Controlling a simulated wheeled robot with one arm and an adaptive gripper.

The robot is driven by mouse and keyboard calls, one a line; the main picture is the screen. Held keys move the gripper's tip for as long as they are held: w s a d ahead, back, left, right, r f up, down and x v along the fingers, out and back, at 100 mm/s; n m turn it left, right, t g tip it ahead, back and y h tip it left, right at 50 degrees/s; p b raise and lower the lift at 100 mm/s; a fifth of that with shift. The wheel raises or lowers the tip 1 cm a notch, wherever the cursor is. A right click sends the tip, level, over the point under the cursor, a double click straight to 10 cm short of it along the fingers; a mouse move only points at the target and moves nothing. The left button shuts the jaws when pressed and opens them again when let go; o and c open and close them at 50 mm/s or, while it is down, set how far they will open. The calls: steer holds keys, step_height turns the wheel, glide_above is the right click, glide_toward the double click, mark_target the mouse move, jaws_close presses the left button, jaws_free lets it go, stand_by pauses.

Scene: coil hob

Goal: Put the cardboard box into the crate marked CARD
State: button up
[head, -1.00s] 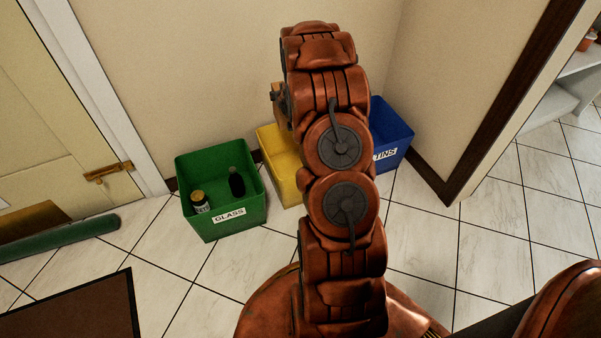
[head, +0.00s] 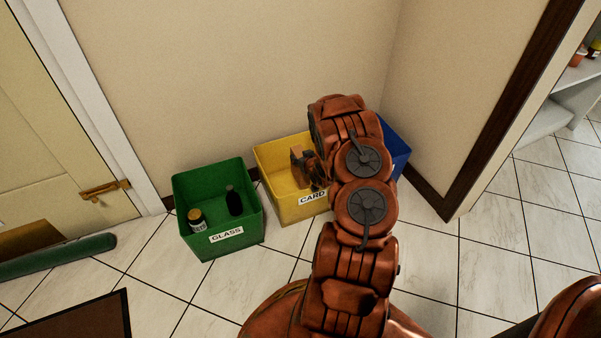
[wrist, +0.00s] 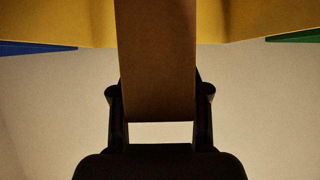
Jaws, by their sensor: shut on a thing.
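The cardboard box (wrist: 157,50) is plain brown and fills the middle of the wrist view. My gripper (wrist: 160,95) is shut on it, one dark finger on each side. The yellow crate marked CARD (head: 272,167) stands against the wall in the head view, its right part hidden by my arm. Its yellow walls (wrist: 80,25) show behind the box in the wrist view. My gripper is at the crate's opening in the head view, largely covered by my arm. I cannot tell how deep the box reaches into the crate.
A blue crate (head: 397,148) stands to the right, mostly behind my arm. The wall is close behind the crates. Tiled floor in front is clear.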

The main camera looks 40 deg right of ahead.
mark_target(303, 180)
steer(key=shift+f+b, duration=0.75)
steer(key=shift+f, duration=2)
steer(key=shift+f+b, duration=0.35)
steer(key=shift+f, duration=0.25)
steer(key=o, duration=0.9)
steer(key=shift+o, duration=0.2)
